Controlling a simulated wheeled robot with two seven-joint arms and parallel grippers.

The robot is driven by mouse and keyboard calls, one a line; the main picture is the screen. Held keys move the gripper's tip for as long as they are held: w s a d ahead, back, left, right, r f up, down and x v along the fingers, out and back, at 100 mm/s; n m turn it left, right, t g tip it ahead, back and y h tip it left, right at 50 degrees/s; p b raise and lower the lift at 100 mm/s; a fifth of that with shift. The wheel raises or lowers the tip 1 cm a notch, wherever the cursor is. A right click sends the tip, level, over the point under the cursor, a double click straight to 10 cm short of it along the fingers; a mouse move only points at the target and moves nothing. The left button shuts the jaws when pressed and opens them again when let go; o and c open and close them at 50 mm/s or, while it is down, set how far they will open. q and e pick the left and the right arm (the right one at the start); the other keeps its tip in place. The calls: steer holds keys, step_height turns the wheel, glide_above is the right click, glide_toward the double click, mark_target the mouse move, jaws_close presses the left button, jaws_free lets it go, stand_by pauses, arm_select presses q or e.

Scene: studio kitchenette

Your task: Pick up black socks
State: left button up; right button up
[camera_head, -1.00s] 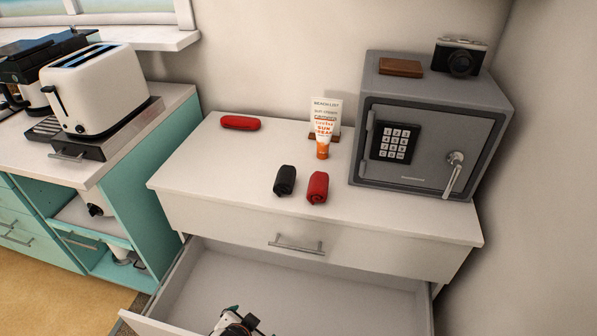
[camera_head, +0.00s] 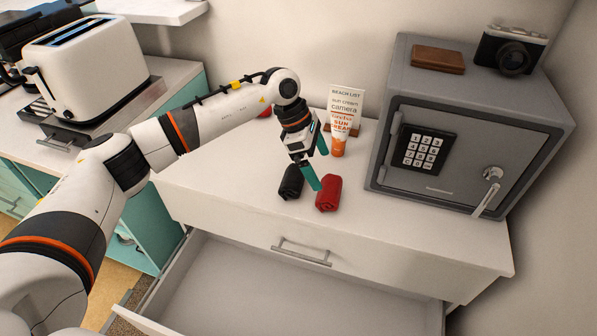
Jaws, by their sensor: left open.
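The black socks (camera_head: 290,185) are a small rolled bundle on the white dresser top. A red rolled bundle (camera_head: 328,193) lies just to their right. My left gripper (camera_head: 318,168) is over the dresser, right above and behind the black socks. Its green fingers are spread apart, with nothing visible between them. One finger reaches down near the gap between the black and red bundles; I cannot tell whether it touches either. My right gripper is not in view.
A sunscreen tube (camera_head: 339,135) stands behind the gripper with a list card (camera_head: 346,98). A grey safe (camera_head: 460,130) fills the dresser's right side, with a brown wallet (camera_head: 438,59) and a camera (camera_head: 511,49) on top. A red case (camera_head: 265,112) is mostly hidden behind my arm. The open drawer (camera_head: 290,290) below looks empty.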

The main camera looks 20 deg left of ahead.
mark_target(294, 173)
arm_select(q)
steer(key=a+y, duration=0.1)
steer(key=a, duration=0.1)
steer(key=w+a+r+y, duration=0.1)
steer(key=a, duration=0.1)
steer(key=w+a+r+y, duration=0.1)
steer(key=a, duration=0.2)
steer(key=shift+a, duration=0.1)
steer(key=f+b, duration=0.1)
steer(key=f, duration=0.1)
steer(key=f+b, duration=0.1)
steer(key=f, duration=0.1)
steer(key=d+f+b, duration=0.1)
steer(key=f, duration=0.1)
steer(key=shift+f+b, duration=0.1)
steer(key=shift+b, duration=0.3)
steer(key=f, duration=0.1)
steer(key=f+b, duration=0.1)
steer(key=f, duration=0.1)
steer(key=f+b, duration=0.1)
steer(key=f, duration=0.1)
steer(key=shift+s+d+f, duration=0.15)
steer(key=shift+s+d, duration=0.15)
steer(key=shift+s, duration=0.05)
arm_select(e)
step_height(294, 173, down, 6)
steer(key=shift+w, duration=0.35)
